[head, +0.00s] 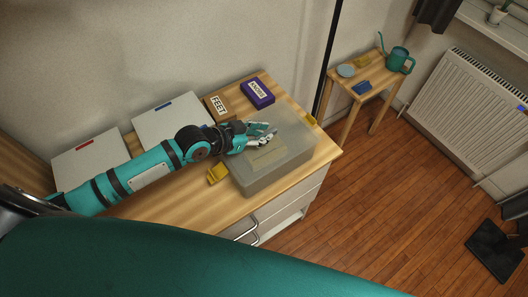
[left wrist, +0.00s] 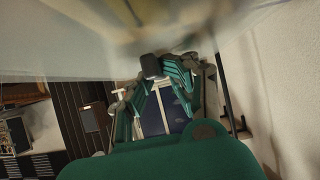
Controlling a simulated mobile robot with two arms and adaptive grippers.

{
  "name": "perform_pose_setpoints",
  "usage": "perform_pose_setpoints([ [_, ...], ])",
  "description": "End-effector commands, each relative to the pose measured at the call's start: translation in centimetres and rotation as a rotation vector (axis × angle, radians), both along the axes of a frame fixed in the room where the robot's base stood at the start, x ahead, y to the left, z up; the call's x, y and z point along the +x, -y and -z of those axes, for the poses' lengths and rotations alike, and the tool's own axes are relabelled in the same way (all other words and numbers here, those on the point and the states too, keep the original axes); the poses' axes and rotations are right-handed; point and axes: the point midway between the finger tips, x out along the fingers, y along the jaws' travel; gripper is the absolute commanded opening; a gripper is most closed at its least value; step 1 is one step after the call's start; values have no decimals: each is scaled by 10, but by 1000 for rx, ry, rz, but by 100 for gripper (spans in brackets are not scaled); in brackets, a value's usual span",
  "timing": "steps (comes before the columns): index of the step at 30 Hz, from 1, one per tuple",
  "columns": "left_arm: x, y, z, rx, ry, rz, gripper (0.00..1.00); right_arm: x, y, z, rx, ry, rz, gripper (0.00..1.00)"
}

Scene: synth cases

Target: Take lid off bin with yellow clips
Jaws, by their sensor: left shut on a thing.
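The translucent grey bin (head: 284,176) stands on the wooden cabinet top, near its right end. Its pale see-through lid (head: 292,146) lies over it; I cannot tell whether it is raised at all. One yellow clip (head: 217,174) sticks out from the bin's left side, and another yellow clip (head: 311,120) shows at the far right side. My left gripper (head: 266,136) is at the lid's top, shut on the lid; its fingers hide the exact grip. In the left wrist view the green fingers (left wrist: 160,103) show below a blurred pale surface. My right gripper is not in view.
A cardboard box (head: 218,106), a purple box (head: 258,93) and two white boxes (head: 168,118) stand along the wall behind my arm. A small side table (head: 364,93) with a teal watering can (head: 399,59) stands at the back right.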

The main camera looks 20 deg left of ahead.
Motion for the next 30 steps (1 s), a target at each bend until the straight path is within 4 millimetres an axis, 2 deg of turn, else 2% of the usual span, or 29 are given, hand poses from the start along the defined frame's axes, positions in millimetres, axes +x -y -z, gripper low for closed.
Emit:
perform_pose_setpoints([
  [21, 1, 0, -25, -1, 4, 1, 0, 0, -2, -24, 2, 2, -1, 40],
  [30, 1, 0, -26, -1, 5, 0, 0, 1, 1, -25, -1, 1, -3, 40],
])
